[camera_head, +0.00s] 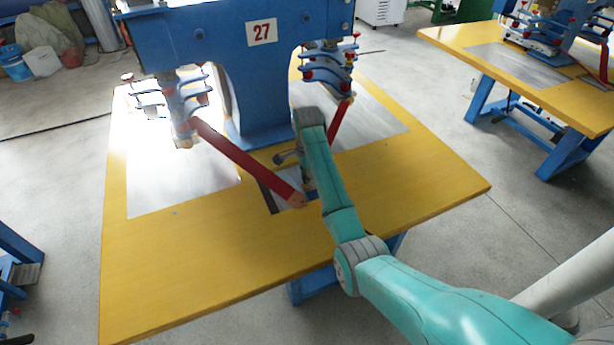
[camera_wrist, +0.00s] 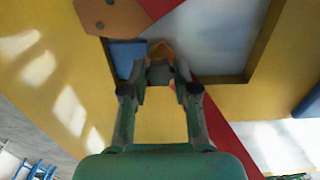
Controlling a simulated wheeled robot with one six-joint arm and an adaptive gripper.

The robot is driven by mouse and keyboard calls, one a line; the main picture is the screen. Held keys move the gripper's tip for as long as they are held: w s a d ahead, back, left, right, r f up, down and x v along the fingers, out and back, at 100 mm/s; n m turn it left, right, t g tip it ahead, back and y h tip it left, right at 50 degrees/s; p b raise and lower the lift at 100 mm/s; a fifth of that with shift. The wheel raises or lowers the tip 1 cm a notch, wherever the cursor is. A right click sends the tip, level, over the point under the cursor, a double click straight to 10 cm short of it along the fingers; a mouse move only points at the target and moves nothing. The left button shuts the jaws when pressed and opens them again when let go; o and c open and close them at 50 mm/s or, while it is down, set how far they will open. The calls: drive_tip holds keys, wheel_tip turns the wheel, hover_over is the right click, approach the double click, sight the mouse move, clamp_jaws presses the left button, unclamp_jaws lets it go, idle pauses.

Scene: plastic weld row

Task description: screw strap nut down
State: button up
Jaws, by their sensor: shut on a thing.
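My gripper (camera_wrist: 161,74) points down at the middle of the machine table in the wrist view. Its two fingers close on a small dark grey piece, the strap nut (camera_wrist: 159,70), mostly covered by the fingertips. A small orange-brown part (camera_wrist: 163,48) shows just beyond the tips. One red strap (camera_head: 250,163) runs from the left weld head to a brown end plate (camera_head: 297,200); an orange-brown plate with two dark bolts (camera_wrist: 110,17) shows in the wrist view. A second red strap (camera_head: 338,122) comes down from the right head. In the head view my arm hides the fingertips and nut.
The blue machine marked 27 (camera_head: 262,32) stands behind my arm on a yellow table (camera_head: 180,275). The recess edge and blue block (camera_wrist: 128,58) lie close to my fingers. Another yellow table (camera_head: 560,92) stands at right. The table's front is clear.

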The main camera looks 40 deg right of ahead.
drive_tip(key=shift+f, duration=0.25)
idle(0.3)
drive_tip(key=m, duration=1.3)
drive_tip(key=shift+m, duration=0.4)
drive_tip(key=o, duration=0.8)
